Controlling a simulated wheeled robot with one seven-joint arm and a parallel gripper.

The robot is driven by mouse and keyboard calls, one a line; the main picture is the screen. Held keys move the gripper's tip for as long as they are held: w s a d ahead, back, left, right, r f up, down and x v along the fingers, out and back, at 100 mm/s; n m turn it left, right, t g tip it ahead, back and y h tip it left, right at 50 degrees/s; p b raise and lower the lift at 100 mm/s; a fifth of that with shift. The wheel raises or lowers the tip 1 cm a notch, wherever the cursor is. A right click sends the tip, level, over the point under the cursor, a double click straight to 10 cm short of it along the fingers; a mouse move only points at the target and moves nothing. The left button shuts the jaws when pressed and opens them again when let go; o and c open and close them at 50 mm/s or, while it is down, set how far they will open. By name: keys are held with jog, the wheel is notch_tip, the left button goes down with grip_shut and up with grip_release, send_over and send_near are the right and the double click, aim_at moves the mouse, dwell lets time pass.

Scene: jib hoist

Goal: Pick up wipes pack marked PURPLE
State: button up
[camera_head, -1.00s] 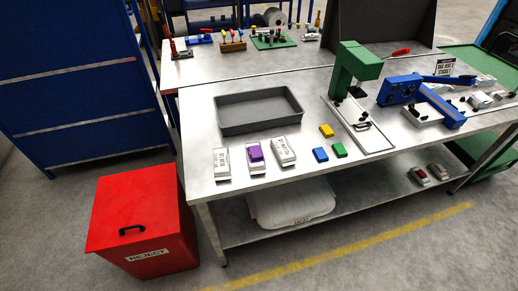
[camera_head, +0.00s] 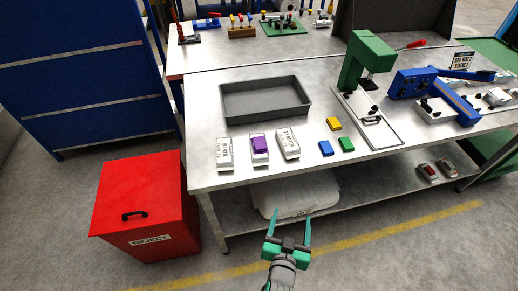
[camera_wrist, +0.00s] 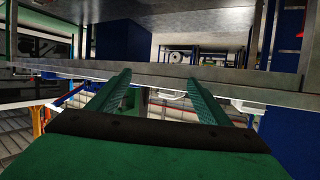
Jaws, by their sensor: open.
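The wipes pack with the purple top (camera_head: 260,145) lies near the front left edge of the metal table, between two white packs. Its lettering is too small to read. The left white pack (camera_head: 225,155) and the right white pack (camera_head: 288,143) lie close beside it. My gripper (camera_head: 289,225) is open and empty in front of the table, below and to the right of the purple pack in the head view. In the wrist view, my gripper's two green fingers (camera_wrist: 164,97) point at the table's front edge; no pack shows there.
A grey tray (camera_head: 222,104) sits behind the packs. Blue (camera_head: 326,148), green (camera_head: 347,144) and yellow (camera_head: 334,124) blocks lie to their right. A green press (camera_head: 366,55) stands further right. A red reject bin (camera_head: 140,205) stands left of the table (camera_head: 205,180).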

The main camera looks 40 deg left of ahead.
jog(key=w+a+r+n+g+y, duration=0.1)
jog(key=w+a+r, duration=0.1)
jog(key=w+a, duration=0.15)
jog(key=w+a+r+n+y, duration=0.1)
jog(key=w+a+r, duration=0.1)
jog(key=a, duration=0.3)
jog(key=n+g+y, duration=0.2)
jog(key=n, duration=0.1)
send_near(261, 151)
jog(key=x, duration=0.2)
jog(key=shift+w+a+f, duration=0.1)
jog(key=shift+w+f, duration=0.05)
jog(key=shift+w, duration=0.25)
jog(key=shift+w+a, duration=0.15)
jog(key=shift+a, duration=0.1)
jog(key=x, duration=0.5)
jog(key=shift+a, duration=0.1)
jog(key=x, duration=0.5)
jog(key=shift+s+f, duration=0.25)
jog(key=shift+a+f, duration=0.1)
jog(key=shift+a, duration=0.1)
jog(key=shift+w, duration=0.1)
jog(key=c, duration=1.2)
